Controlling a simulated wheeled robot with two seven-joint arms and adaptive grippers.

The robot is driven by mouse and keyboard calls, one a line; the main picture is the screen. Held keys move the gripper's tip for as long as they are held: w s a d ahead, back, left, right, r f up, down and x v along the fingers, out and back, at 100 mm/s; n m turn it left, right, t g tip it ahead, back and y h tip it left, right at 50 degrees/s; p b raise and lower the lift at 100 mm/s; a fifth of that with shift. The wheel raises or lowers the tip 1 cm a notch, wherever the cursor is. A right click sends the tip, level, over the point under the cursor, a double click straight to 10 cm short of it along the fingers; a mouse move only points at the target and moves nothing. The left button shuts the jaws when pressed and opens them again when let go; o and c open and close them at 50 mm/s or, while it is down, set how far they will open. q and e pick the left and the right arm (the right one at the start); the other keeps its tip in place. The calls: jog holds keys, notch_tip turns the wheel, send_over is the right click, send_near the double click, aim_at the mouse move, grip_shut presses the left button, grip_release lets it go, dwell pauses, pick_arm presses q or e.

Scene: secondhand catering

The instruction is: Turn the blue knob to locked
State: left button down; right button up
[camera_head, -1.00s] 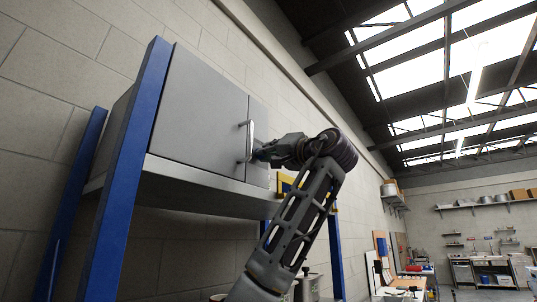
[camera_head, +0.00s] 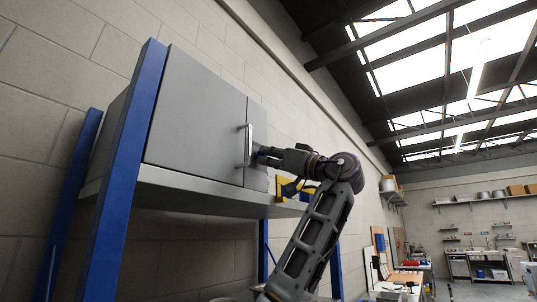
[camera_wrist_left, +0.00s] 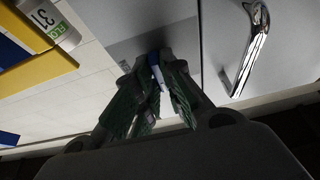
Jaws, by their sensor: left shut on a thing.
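The blue knob (camera_wrist_left: 157,72) shows in the left wrist view as a small blue piece between the fingertips, against the grey cabinet front. Most of it is hidden by the fingers, and I cannot read its turned position. My left gripper (camera_head: 257,154) is shut on it, just right of the chrome door handle in the head view. The green-padded fingers of the left gripper (camera_wrist_left: 156,88) close from both sides in the wrist view. The grey cabinet (camera_head: 195,110) has its doors shut. My right gripper is not in view.
The chrome handle (camera_head: 249,145) stands out close beside my fingers; it also shows in the wrist view (camera_wrist_left: 252,48). A yellow item (camera_head: 284,188) sits on the shelf right of the cabinet. Blue uprights (camera_head: 120,180) frame the rack. Open room lies to the right.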

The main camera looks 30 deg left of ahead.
pick_arm(q)
jog(key=shift+f+n, duration=0.1)
jog(key=shift+n, duration=0.2)
jog(key=c, duration=1.5)
grip_release()
jog(key=shift+v, duration=6.05)
jog(key=shift+w, duration=0.15)
